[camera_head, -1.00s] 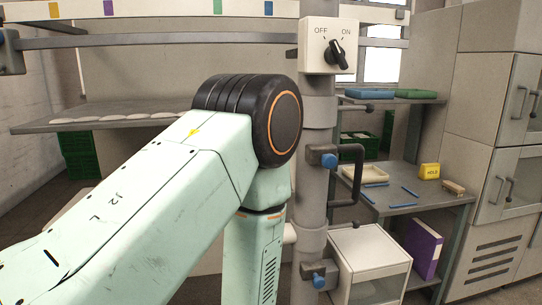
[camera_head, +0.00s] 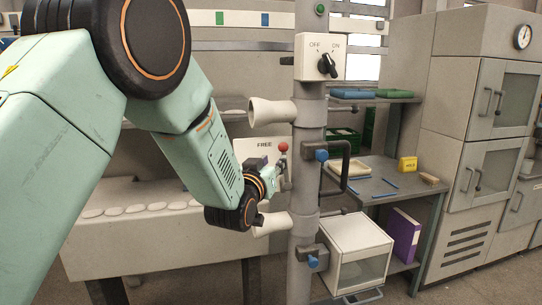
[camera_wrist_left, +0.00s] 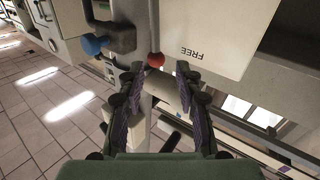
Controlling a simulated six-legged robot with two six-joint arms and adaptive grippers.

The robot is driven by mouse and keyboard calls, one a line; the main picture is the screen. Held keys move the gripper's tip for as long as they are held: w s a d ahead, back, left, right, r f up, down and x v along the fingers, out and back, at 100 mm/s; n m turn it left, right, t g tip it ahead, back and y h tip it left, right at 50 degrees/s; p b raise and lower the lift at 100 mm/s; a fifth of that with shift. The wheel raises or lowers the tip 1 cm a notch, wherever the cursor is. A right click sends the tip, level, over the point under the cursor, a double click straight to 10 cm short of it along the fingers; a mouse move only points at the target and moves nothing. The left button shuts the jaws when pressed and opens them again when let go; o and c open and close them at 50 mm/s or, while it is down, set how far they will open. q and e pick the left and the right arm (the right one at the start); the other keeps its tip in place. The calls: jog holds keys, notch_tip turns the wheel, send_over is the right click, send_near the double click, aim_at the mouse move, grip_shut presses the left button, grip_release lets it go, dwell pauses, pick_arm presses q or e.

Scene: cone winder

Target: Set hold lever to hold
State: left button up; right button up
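The hold lever shows as a red ball knob (camera_head: 283,147) beside the grey post, at the edge of a pale plate (camera_head: 252,150) marked FREE. In the left wrist view, the red knob (camera_wrist_left: 156,59) lies just beyond my fingertips, near the gap between them, and the plate (camera_wrist_left: 210,30) reads FREE upside down. The lever's shaft is not clear. My left gripper (camera_head: 281,174) is just below the knob; in the left wrist view, its dark fingers (camera_wrist_left: 160,72) are spread with nothing gripped. Contact with the knob cannot be told. My right gripper is not in view.
The grey post (camera_head: 305,195) carries an OFF/ON switch box (camera_head: 320,57), pale cones (camera_head: 270,112) and a black handle with a blue knob (camera_head: 321,155). A side table (camera_head: 380,180) holds a yellow HOLD block (camera_head: 407,164). Cabinets (camera_head: 480,110) stand at the right.

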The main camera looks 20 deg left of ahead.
aim_at(283, 153)
pick_arm(q)
jog(key=w, duration=0.8)
jog(key=shift+d+f, duration=0.2)
jog(key=shift+d, duration=0.1)
jog(key=shift+w+d+f, duration=0.15)
jog(key=shift+w+f, duration=0.1)
jog(key=shift+w, duration=0.3)
jog(key=shift+s+r, duration=0.25)
jog(key=shift+s, duration=0.1)
jog(key=c, duration=0.4)
jog(key=shift+w+f, duration=0.15)
jog(key=shift+w, duration=0.1)
grip_shut()
jog(key=shift+r, duration=0.2)
